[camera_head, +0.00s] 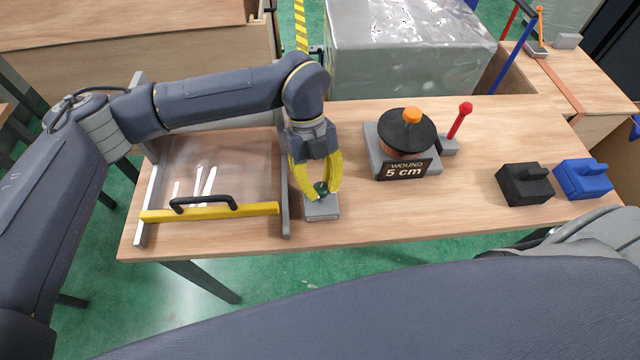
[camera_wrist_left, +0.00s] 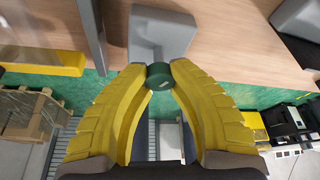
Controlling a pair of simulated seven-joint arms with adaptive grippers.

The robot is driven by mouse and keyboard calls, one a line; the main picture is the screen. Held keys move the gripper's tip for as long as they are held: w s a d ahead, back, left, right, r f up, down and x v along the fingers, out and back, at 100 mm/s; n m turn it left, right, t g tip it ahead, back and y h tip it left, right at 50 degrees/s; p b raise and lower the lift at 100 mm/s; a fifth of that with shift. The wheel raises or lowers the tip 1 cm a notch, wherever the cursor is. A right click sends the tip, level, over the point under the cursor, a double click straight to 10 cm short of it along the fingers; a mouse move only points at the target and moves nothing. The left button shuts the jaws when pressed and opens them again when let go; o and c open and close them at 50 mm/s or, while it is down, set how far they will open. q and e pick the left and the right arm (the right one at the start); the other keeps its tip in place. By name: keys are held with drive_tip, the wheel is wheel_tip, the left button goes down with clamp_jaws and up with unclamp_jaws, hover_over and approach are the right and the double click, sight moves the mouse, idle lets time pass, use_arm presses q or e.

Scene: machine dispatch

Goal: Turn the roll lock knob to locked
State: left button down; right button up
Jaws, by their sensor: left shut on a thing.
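The roll lock knob (camera_head: 320,187) is a small dark green cylinder on a grey block (camera_head: 322,210) near the table's front edge. My left gripper (camera_head: 318,186) comes down from above, and its yellow fingers are shut on the knob from both sides. In the left wrist view the green knob (camera_wrist_left: 159,76) sits between the two fingertips (camera_wrist_left: 159,73), with the grey block (camera_wrist_left: 160,32) behind it. A small pale mark shows on the knob, too small to read. My right gripper is not in view.
Left of the block is a clear-covered frame with a yellow bar (camera_head: 210,212) and black handle. To the right stand a roll unit (camera_head: 406,135) with a "WOUND 5 cm" sign (camera_head: 405,170), a red-knobbed lever (camera_head: 460,120), a black block (camera_head: 524,184) and a blue block (camera_head: 583,179).

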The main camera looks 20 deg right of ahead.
use_arm(q)
drive_tip(key=m+y, duration=0.1)
drive_tip(key=m, duration=0.3)
drive_tip(key=m+y, duration=0.1)
drive_tip(key=m, duration=0.1)
drive_tip(key=shift+s+d+m+y, duration=0.1)
drive_tip(key=shift+s+m+y, duration=0.15)
drive_tip(key=shift+m+y, duration=0.05)
drive_tip(key=m+t+y, duration=0.1)
drive_tip(key=m, duration=0.5)
drive_tip(key=shift+t+y, duration=0.4)
drive_tip(key=c, duration=1.1)
unclamp_jaws()
drive_tip(key=shift+o, duration=0.2)
drive_tip(key=shift+w, duration=0.1)
drive_tip(key=shift+w+d+r, duration=0.1)
drive_tip(key=shift+w+r, duration=0.05)
drive_tip(key=shift+r, duration=0.25)
drive_tip(key=v, duration=1.1)
